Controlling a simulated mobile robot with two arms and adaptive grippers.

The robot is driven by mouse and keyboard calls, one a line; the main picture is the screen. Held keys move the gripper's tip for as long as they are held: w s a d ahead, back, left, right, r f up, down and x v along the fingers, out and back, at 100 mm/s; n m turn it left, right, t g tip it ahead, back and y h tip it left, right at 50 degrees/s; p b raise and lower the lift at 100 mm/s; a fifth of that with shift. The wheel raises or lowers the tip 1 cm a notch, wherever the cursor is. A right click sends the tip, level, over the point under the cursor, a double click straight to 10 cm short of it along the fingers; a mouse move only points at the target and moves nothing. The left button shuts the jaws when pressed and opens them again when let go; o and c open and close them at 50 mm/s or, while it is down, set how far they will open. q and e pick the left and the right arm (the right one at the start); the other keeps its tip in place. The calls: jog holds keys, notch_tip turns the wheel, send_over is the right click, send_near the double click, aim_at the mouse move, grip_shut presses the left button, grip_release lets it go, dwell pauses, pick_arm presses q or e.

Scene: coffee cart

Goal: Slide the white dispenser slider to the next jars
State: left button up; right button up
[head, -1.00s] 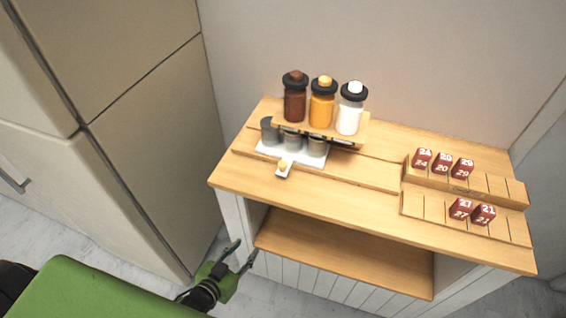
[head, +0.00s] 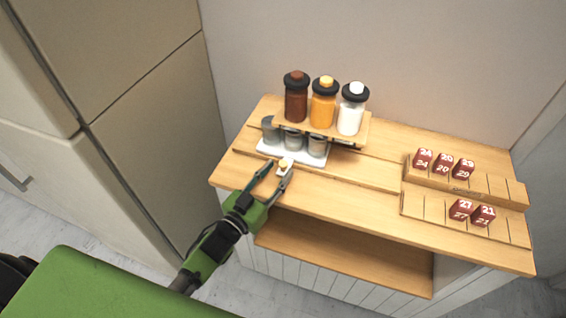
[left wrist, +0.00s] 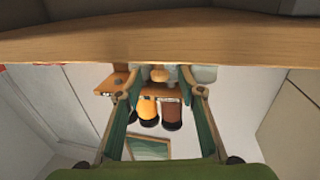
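The white dispenser slider (head: 310,160) lies on the cart top under the jar shelf and holds several grey cups (head: 293,141). Its small handle with a wooden knob (head: 285,164) sticks out toward the front. Brown, orange and white jars (head: 323,104) stand in a row on the shelf above. My left gripper (head: 275,171) is open at the handle, its fingers to either side of the knob. In the left wrist view the knob (left wrist: 158,75) shows between the open fingers; contact cannot be told. My right gripper is not in view.
The wooden cart top (head: 340,200) is clear in front of the slider. Two stepped wooden racks (head: 500,185) at the right hold several red numbered blocks (head: 462,209). A tall beige cabinet (head: 150,130) stands at the left.

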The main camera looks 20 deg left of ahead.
aim_at(281, 169)
pick_arm(q)
jog(key=shift+x, duration=1.75)
grip_shut()
